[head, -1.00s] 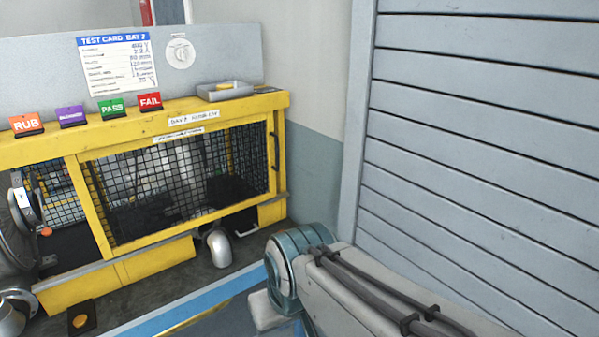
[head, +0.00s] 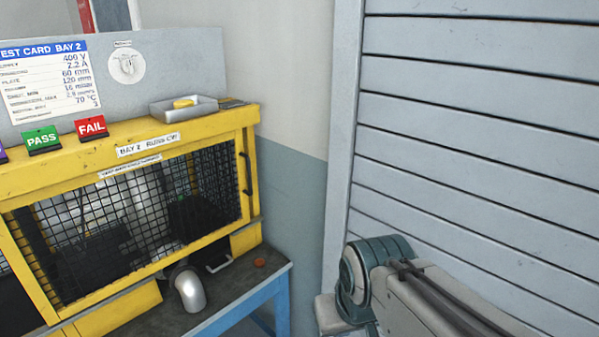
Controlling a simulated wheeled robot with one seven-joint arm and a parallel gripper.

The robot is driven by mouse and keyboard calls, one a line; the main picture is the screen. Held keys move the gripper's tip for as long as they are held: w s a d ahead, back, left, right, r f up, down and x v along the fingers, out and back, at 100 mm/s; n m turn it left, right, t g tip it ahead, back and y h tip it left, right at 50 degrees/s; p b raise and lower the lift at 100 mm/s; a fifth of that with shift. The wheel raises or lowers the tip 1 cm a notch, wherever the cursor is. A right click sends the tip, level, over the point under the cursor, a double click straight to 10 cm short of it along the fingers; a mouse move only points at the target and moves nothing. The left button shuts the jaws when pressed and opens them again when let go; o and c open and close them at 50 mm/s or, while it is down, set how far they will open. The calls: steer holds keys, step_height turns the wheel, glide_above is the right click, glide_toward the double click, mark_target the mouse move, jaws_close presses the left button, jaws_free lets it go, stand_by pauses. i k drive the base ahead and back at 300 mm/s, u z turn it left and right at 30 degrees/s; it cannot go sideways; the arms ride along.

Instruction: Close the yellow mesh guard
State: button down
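The yellow mesh guard (head: 162,254) is a yellow frame with dark wire mesh, on the bench at the left. A black upright handle (head: 247,173) is at its right end. I cannot tell for certain from this angle whether the guard stands fully shut or partly open. Dark shapes show through the mesh. My gripper is outside the view; only a grey and teal part of my arm shows at the lower right, apart from the guard.
A silver pipe elbow (head: 190,290) and a small reddish round thing (head: 260,263) are on the blue-legged bench (head: 225,305). A tray (head: 183,107) and FAIL (head: 91,128) and PASS (head: 42,140) signs sit on top. A slatted grey shutter (head: 460,110) fills the right side.

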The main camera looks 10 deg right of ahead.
mark_target(9, 245)
steer(key=z, duration=0.1)
steer(key=i, duration=0.95)
steer(key=u, duration=0.5)
